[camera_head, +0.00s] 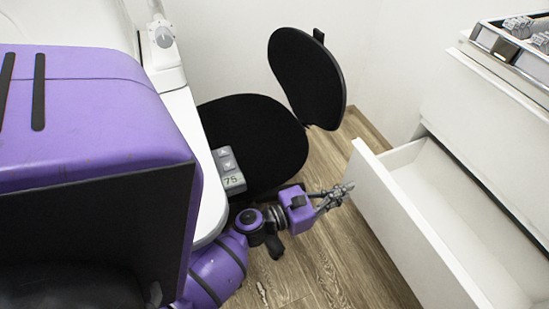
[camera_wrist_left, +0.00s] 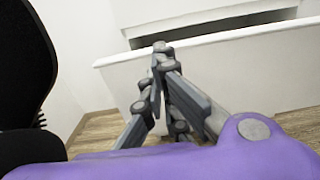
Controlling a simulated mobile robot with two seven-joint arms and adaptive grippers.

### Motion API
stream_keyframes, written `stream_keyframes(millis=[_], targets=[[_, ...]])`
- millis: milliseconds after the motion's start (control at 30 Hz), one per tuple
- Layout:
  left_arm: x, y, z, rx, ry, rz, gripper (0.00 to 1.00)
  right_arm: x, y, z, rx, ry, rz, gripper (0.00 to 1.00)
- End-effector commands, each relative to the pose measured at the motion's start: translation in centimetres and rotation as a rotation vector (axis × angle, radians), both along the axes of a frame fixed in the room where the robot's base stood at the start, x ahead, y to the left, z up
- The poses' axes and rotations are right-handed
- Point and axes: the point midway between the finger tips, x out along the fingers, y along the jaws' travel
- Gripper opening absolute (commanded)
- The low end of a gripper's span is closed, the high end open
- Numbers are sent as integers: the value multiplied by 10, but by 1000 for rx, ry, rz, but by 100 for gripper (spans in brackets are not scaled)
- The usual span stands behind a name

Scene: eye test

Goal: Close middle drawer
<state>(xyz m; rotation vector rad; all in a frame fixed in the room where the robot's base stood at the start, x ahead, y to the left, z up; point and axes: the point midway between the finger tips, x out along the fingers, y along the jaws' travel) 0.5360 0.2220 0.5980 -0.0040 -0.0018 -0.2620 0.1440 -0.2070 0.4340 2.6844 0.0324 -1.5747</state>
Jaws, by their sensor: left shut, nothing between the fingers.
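The white middle drawer (camera_head: 398,228) is pulled far out of the white cabinet (camera_head: 497,125) at the right of the head view. Its inside looks empty. My left gripper (camera_head: 346,189) is shut and empty, with its fingertips at the drawer's front panel near its far end. In the left wrist view the shut fingers (camera_wrist_left: 160,50) point at the same drawer front (camera_wrist_left: 235,75). I cannot tell whether they touch the panel. My right gripper is in neither view.
A black chair (camera_head: 262,130) stands left of my left gripper, near a white table (camera_head: 205,165) with a grey control panel (camera_head: 228,170). A metal tray (camera_head: 515,45) with grey items sits on the cabinet top. Wooden floor (camera_head: 335,262) is clear before the drawer.

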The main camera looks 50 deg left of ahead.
Motion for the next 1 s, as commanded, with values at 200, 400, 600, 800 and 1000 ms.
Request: stream_keyframes(millis=[200,400,600,800,1000], targets=[[47,-13,1,2,-3,-2,0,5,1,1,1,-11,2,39],[74,-20,0,3,0,-2,0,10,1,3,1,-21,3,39],[84,-22,-1,4,1,0,0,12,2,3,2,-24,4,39],[84,-22,-1,4,1,0,0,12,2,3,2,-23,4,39],[85,-23,-1,4,1,0,0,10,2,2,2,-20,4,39]])
